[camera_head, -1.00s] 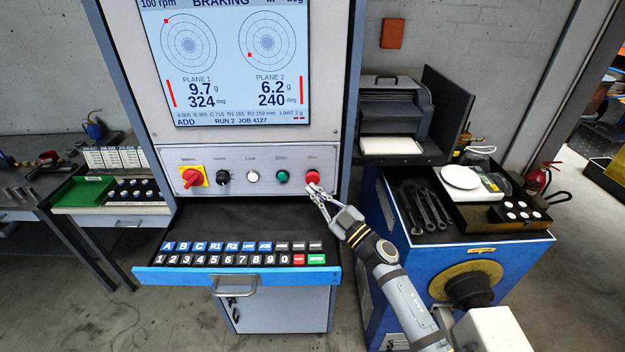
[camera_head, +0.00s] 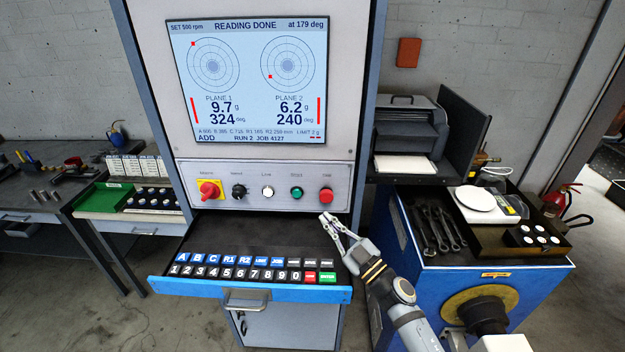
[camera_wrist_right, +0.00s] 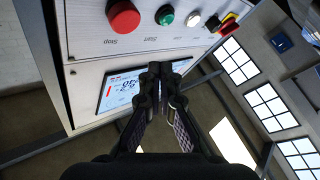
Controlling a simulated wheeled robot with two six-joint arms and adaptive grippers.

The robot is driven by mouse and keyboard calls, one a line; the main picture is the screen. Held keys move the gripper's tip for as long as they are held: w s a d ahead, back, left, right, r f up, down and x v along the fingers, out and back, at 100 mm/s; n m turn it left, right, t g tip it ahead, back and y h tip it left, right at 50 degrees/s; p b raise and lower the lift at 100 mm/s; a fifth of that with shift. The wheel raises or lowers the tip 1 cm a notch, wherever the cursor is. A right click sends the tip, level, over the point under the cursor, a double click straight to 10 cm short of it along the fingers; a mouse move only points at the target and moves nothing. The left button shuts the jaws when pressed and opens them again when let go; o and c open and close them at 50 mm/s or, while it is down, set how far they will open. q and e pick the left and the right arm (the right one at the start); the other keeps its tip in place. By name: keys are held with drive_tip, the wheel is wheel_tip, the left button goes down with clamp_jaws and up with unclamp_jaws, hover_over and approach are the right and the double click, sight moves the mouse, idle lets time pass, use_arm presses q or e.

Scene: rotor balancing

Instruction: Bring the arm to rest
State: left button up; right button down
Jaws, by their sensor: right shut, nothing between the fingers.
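My right gripper (camera_head: 332,222) is shut and empty. It hangs in front of the control panel (camera_head: 262,180), a little below the red stop button (camera_head: 326,195), and looks apart from it. In the right wrist view the closed fingers (camera_wrist_right: 160,75) point toward the panel, with the red button (camera_wrist_right: 123,18) to their upper left. The screen (camera_head: 248,80) reads READING DONE, at 179 deg, with 9.7 g at 324 deg and 6.2 g at 240 deg. My left gripper is not in view.
The pulled-out keyboard drawer (camera_head: 250,293) lies below and left of the gripper. A workbench (camera_head: 40,203) is at left.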

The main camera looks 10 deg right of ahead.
drive_tip(key=d+f+m+h, duration=0.3)
drive_tip(key=d+m+h, duration=0.55)
drive_tip(key=h, duration=0.25)
drive_tip(key=s+d+f+m+g+h, duration=0.3)
drive_tip(key=s+d+f+g, duration=0.1)
drive_tip(key=s+f+g, duration=0.25)
drive_tip(key=s+a+f+g+y, duration=0.1)
drive_tip(key=s+a+f+g, duration=0.15)
drive_tip(key=s, duration=0.35)
drive_tip(key=s+a+f+n+g+y, duration=0.1)
drive_tip(key=s+f+g, duration=0.2)
drive_tip(key=s, duration=0.3)
drive_tip(key=s+a+f+g+y, duration=0.1)
drive_tip(key=s+a+f+g, duration=0.15)
drive_tip(key=s, duration=0.35)
wheel_tip(320, 180, down, 27)
drive_tip(key=s+d+g+b, duration=0.1)
drive_tip(key=d+g+b, duration=0.1)
drive_tip(key=d, duration=0.1)
drive_tip(key=s+d+f+g+b, duration=0.1)
drive_tip(key=s+f+b, duration=0.1)
drive_tip(key=s+f, duration=1.8)
drive_tip(key=shift+d+f+b, duration=0.15)
drive_tip(key=shift+f+b, duration=0.2)
